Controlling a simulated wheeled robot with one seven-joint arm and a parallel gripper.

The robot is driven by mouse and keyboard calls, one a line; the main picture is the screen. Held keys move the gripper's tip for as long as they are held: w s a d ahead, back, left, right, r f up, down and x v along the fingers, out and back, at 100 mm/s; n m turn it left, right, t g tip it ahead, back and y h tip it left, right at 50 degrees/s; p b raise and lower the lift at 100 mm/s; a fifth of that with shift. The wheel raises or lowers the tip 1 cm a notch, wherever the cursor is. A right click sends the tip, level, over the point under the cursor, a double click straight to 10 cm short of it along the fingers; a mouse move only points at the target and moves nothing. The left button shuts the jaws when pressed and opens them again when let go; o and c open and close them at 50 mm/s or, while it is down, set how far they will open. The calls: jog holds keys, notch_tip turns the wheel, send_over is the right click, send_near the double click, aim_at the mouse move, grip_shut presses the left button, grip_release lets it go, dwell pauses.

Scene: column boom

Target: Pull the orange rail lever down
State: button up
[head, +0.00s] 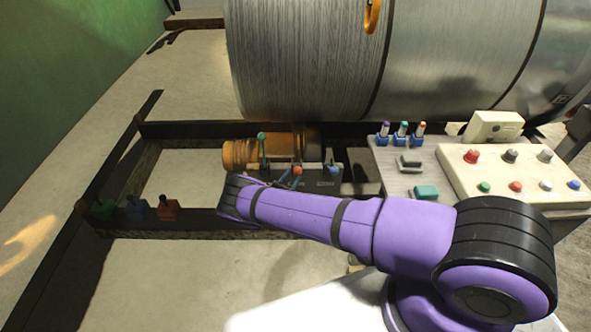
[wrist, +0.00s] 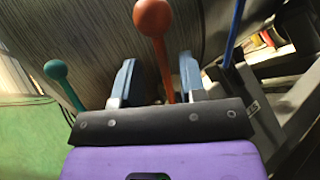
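The orange rail lever, with a ball knob (wrist: 153,17) and a straight shaft, stands up between the two blue-grey fingers of my gripper (wrist: 157,64) in the wrist view. Gaps show on both sides of the shaft, so the gripper is open and not closed on it. The knob rises above the fingertips in that view. In the head view the orange knob (head: 297,171) shows just beyond my purple arm, beside the fingers. The lower part of the lever is hidden there.
A teal lever (wrist: 57,70) stands left of the orange one and a blue lever (wrist: 237,22) right. A large metal drum (head: 310,60) lies behind. A panel (head: 520,175) with several buttons is at right. Small green, blue and red parts sit on the left frame (head: 250,229).

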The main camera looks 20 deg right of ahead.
jog(key=shift+v, duration=2.7)
